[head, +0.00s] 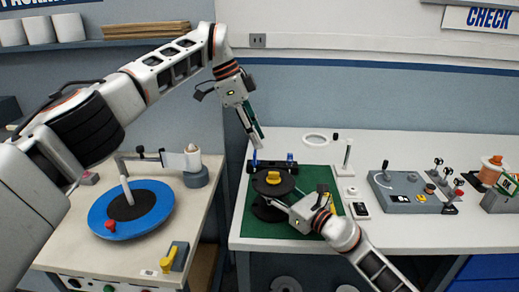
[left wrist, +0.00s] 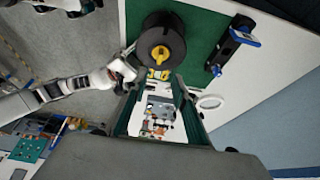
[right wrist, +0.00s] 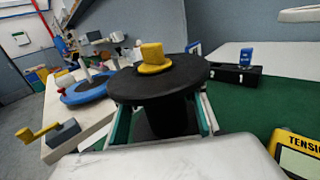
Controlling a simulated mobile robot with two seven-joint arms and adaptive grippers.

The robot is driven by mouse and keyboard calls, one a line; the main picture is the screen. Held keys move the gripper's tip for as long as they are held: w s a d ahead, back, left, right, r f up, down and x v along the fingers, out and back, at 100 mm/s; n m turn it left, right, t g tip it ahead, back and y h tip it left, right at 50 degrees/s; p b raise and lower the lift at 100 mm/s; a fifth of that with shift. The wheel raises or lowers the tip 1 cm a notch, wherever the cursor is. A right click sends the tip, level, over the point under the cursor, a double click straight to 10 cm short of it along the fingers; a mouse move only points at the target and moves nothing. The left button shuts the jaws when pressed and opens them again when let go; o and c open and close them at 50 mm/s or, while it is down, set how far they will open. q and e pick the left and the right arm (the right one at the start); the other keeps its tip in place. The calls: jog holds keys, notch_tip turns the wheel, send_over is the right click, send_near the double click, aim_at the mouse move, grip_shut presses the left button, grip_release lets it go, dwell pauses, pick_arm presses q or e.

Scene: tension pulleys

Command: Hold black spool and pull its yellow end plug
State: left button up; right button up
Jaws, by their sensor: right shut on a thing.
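The black spool (head: 288,189) stands upright over the green mat, with the yellow end plug (head: 273,177) seated in the middle of its top flange. In the right wrist view the plug (right wrist: 152,58) rises from the flange. My right gripper (right wrist: 165,122) is shut on the spool's core (right wrist: 172,122) below the top flange, a finger on each side. My left gripper (head: 256,143) is above and behind the spool, pointing down, and apart from the plug. In the left wrist view its fingers (left wrist: 156,88) are spread and empty, near the spool's edge.
A black stand with blue knobs (right wrist: 235,74) lies behind the spool on the green mat (head: 245,226). A white ring (head: 315,139), a white post (head: 347,155) and a grey control box (head: 405,192) are on the bench. A blue disc (head: 155,210) is on the left table.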

aim_at(273, 172)
pick_arm(q)
jog(key=x, duration=1.2)
jog(key=shift+a, duration=0.15)
grip_shut()
